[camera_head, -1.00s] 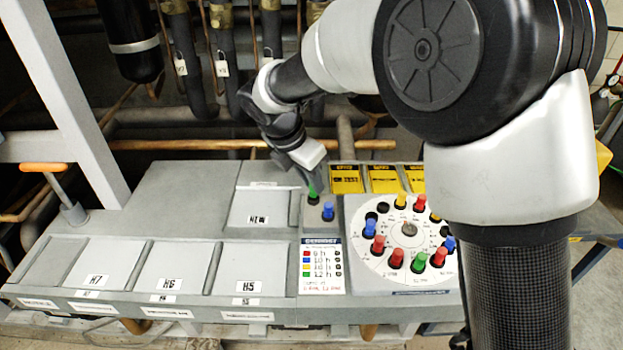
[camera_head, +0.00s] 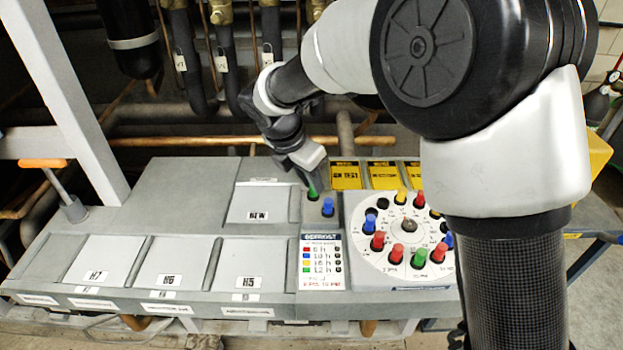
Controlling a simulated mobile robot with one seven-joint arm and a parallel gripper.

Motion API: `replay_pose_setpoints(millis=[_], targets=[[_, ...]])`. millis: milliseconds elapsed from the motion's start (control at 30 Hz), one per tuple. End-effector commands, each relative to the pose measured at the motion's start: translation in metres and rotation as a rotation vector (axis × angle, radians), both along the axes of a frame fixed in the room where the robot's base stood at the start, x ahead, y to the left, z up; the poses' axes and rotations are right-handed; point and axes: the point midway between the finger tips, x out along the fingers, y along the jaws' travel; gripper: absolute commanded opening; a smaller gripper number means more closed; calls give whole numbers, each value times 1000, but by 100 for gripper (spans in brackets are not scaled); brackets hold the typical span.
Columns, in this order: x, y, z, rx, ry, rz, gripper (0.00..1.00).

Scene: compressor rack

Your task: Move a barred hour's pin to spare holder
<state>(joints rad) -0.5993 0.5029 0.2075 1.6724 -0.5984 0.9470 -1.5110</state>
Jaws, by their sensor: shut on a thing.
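A round white dial (camera_head: 378,262) on the console carries several coloured pins in a ring: red (camera_head: 378,241), blue (camera_head: 370,223), green (camera_head: 419,258) and yellow (camera_head: 401,196). Left of it is a small grey holder plate (camera_head: 318,222) with a blue pin (camera_head: 328,206) standing in it. My gripper (camera_head: 310,180) points down over this plate, shut on a green pin (camera_head: 313,193). The pin is at the plate's upper left; I cannot tell whether it is fully seated. My arm covers the dial's right part.
A legend card (camera_head: 321,262) lists colours with hours below the holder plate. Yellow tags (camera_head: 346,175) lie behind the dial. Grey bins (camera_head: 250,265) fill the left side, and an orange-handled lever (camera_head: 45,164) stands at far left. Pipes run behind.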

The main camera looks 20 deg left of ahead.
Motion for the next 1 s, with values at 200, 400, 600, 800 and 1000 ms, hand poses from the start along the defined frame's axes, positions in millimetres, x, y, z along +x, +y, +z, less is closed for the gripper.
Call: replay_pose_setpoints(millis=[200, 400, 600, 800, 1000], targets=[[0, 0, -3, 0, 0, 0, 0], [0, 0, -4, 0, 1, 0, 0], [0, 0, -4, 0, 0, 0, 0], [0, 0, -4, 0, 0, 0, 22], [0, 0, -4, 0, 0, 0, 37]])
